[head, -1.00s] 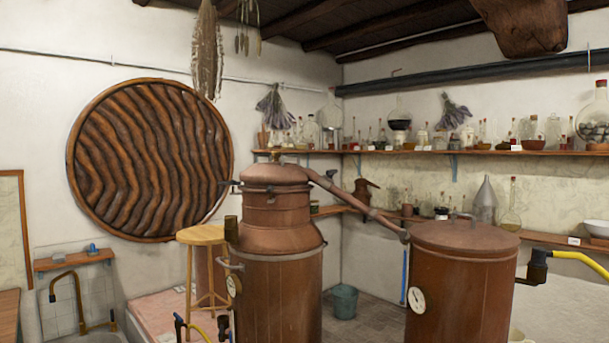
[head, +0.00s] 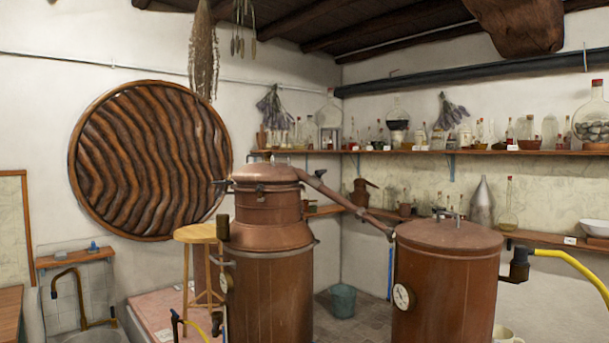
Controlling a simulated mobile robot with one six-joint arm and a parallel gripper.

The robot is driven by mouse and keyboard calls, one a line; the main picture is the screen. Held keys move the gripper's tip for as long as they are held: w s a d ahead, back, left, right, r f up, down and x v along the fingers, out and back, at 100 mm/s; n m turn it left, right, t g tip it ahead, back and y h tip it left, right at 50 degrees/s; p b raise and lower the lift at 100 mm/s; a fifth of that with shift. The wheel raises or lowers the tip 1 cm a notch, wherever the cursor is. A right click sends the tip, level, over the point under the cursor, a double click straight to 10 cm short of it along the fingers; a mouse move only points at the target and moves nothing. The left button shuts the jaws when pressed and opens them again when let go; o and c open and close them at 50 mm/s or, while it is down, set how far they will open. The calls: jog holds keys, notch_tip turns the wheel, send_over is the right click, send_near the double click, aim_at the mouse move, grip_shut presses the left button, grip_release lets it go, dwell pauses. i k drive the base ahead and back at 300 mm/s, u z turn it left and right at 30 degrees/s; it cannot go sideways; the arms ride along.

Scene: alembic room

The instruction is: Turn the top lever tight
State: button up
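A copper still (head: 272,270) with a domed head (head: 264,175) stands left of the middle. A small dark lever (head: 220,184) sticks out to the left at the base of the dome. It looks roughly level; how tight it is cannot be told. A small upright handle (head: 447,215) sits on the lid of the second copper vessel (head: 445,285) at right. I cannot tell for sure which of these is the top lever. My gripper is not in view.
A sloping copper pipe (head: 345,203) joins the two vessels. A wooden stool (head: 198,234) stands left of the still. A yellow hose (head: 575,264) runs from the right vessel. A bucket (head: 343,300) stands on the floor behind. Shelves of glassware (head: 480,152) line the right wall.

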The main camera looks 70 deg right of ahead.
aim_at(318, 173)
jog(key=u, duration=0.45)
jog(key=k, duration=0.85)
jog(key=z, duration=0.65)
jog(key=i, duration=1)
jog(key=z, duration=0.05)
